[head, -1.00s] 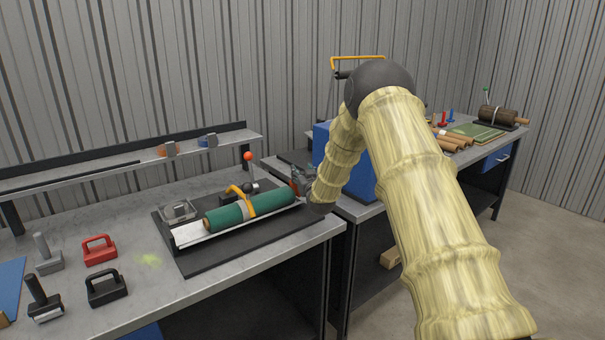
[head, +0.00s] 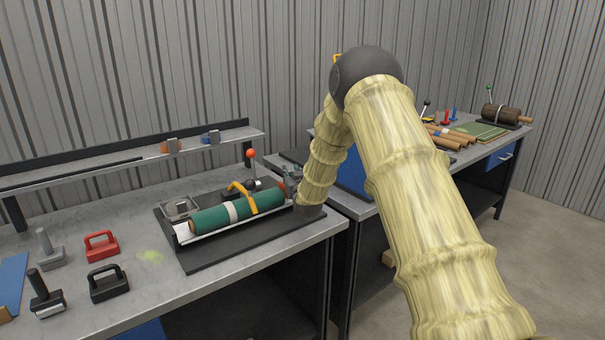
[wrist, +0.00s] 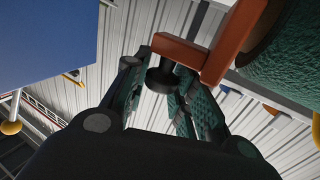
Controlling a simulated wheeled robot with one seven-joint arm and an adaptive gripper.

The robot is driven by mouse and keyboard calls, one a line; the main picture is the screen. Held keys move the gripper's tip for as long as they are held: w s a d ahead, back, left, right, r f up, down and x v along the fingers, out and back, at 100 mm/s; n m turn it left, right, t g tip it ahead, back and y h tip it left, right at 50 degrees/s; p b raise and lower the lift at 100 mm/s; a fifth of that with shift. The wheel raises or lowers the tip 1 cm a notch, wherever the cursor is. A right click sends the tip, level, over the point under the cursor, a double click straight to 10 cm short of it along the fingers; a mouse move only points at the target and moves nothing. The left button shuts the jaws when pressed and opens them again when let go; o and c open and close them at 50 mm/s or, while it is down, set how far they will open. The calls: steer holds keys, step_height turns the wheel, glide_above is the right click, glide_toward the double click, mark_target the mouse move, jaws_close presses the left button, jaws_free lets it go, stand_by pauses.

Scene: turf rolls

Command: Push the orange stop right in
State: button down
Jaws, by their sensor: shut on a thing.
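The orange stop (wrist: 228,46) is an angled orange-brown bracket in the wrist view, with a dark round knob (wrist: 161,80) on its near arm. My gripper (wrist: 158,72) is shut on the stop at this knob. The stop's upright plate is close against the end of the green turf roll (wrist: 285,50); I cannot tell if they touch. In the head view the roll (head: 212,217) lies in a pale trough (head: 262,212), with a white band and an orange clamp (head: 243,194) over it. My gripper (head: 290,174) is at the trough's right end, partly hidden by my arm.
A lever with an orange ball (head: 252,153) stands behind the trough. A grey-framed block (head: 180,208) is at its left end. Red (head: 101,246) and black (head: 107,284) handled blocks sit front left, and a shelf runs behind. A blue box (head: 350,172) is right of my gripper.

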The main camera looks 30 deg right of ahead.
mark_target(283, 184)
steer(key=shift+s+a+f, duration=0.1)
steer(key=shift+s+a, duration=0.05)
steer(key=shift+a, duration=1.5)
steer(key=c, duration=1.5)
jaws_free()
steer(key=o, duration=0.3)
steer(key=shift+a, duration=0.2)
steer(key=shift+d, duration=0.1)
steer(key=shift+s, duration=0.2)
steer(key=v, duration=1.1)
steer(key=shift+s, duration=0.25)
